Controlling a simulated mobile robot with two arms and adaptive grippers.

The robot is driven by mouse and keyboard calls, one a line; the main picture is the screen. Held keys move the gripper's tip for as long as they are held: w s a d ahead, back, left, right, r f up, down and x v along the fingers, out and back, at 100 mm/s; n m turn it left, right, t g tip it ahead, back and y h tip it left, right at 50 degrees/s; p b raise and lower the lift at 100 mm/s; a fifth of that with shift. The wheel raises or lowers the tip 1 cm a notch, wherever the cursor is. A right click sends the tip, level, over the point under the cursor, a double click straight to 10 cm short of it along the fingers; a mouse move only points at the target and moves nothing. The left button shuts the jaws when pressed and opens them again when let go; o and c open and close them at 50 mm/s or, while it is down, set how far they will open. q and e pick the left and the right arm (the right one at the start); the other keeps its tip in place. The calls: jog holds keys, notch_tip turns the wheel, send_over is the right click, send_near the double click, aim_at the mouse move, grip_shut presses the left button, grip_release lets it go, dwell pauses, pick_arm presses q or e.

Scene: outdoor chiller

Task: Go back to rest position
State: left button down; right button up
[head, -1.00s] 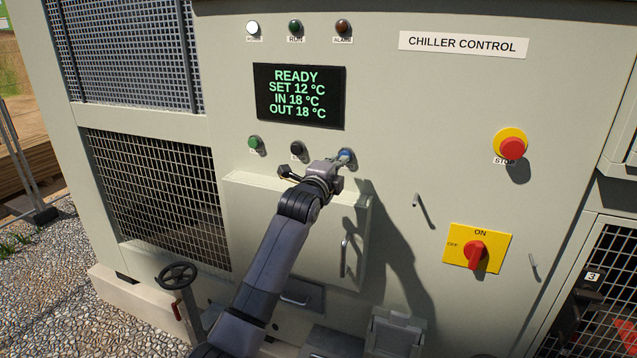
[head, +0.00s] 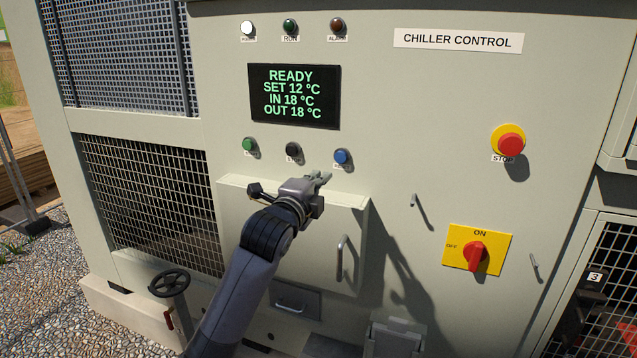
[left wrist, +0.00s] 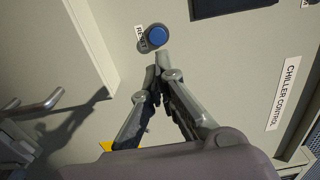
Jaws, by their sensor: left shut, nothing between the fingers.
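My left gripper (head: 322,180) is in front of the chiller panel, just below and left of the blue button (head: 342,157). It is shut and empty, and a gap shows between its tips and the button. In the left wrist view the two fingers (left wrist: 158,72) meet at their tips, with the blue button (left wrist: 157,35) beyond them, its label partly readable. The display (head: 294,97) reads READY, SET 12 °C, IN 18 °C, OUT 18 °C. My right gripper is not in view.
A box with a handle (head: 345,258) juts out below the buttons, under my left arm. A red stop button (head: 510,145) and a red rotary switch (head: 475,255) sit on the right. A handwheel (head: 169,283) stands at lower left. Open air lies in front of the panel.

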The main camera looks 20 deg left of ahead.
pick_arm(q)
jog(key=shift+s+r, duration=0.1)
dwell(0.4)
jog(key=s+a+f+n+g, duration=0.1)
jog(key=s+f+n+g, duration=0.2)
jog(key=f, duration=1.8)
jog(key=s+f+n+g, duration=0.2)
jog(key=f+n+g, duration=0.2)
jog(key=f, duration=1.8)
jog(key=s+f+n+g, duration=0.2)
jog(key=s+f, duration=0.6)
jog(key=f, duration=0.2)
jog(key=s+f+n+g, duration=0.1)
jog(key=s+f+g, duration=0.1)
jog(key=s+f, duration=0.7)
jog(key=s+f+n+g, duration=0.2)
jog(key=s+f, duration=0.4)
jog(key=s, duration=0.7)
jog(key=s+f+n+g+b, duration=0.1)
jog(key=s+f, duration=0.6)
jog(key=s, duration=0.7)
jog(key=s+f+n+g, duration=0.3)
jog(key=s+f, duration=0.3)
jog(key=s, duration=0.7)
jog(key=shift+s+d+f+y, duration=0.15)
jog(key=shift+s+f+y, duration=0.1)
jog(key=shift+f+y, duration=0.1)
